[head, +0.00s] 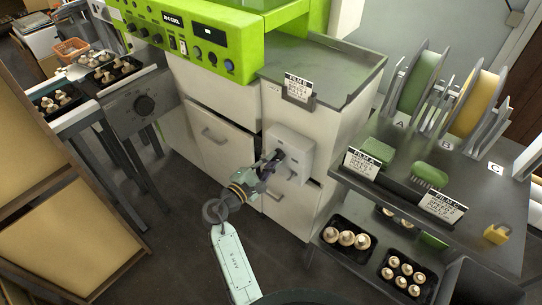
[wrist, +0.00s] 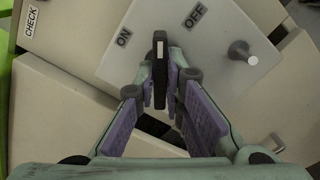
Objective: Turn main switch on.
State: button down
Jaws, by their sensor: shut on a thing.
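The main switch box (head: 300,150) is a pale grey box on the front of the cream machine cabinet. In the wrist view the box (wrist: 222,70) carries an ON label (wrist: 124,37) and an OFF label (wrist: 195,15), with a small round knob (wrist: 241,52) to the right. Its black switch handle (wrist: 160,48) points up in the wrist view, its tip between the two labels. My gripper (wrist: 161,92) is shut on the handle, one finger on each side. In the head view my gripper (head: 268,168) is against the box's left side and hides most of the handle.
The green control panel (head: 185,40) is above left. A dark shelf unit (head: 440,205) with film rolls (head: 420,80) and mushroom trays (head: 347,238) stands close on the right. A wooden crate (head: 75,240) is at left.

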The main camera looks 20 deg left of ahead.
jog(key=shift+r, duration=0.1)
dwell(0.3)
jog(key=n+p, duration=0.2)
jog(key=n, duration=0.5)
jog(key=n, duration=0.4)
jog(key=c, duration=1.7)
grip_release()
jog(key=shift+s, duration=0.1)
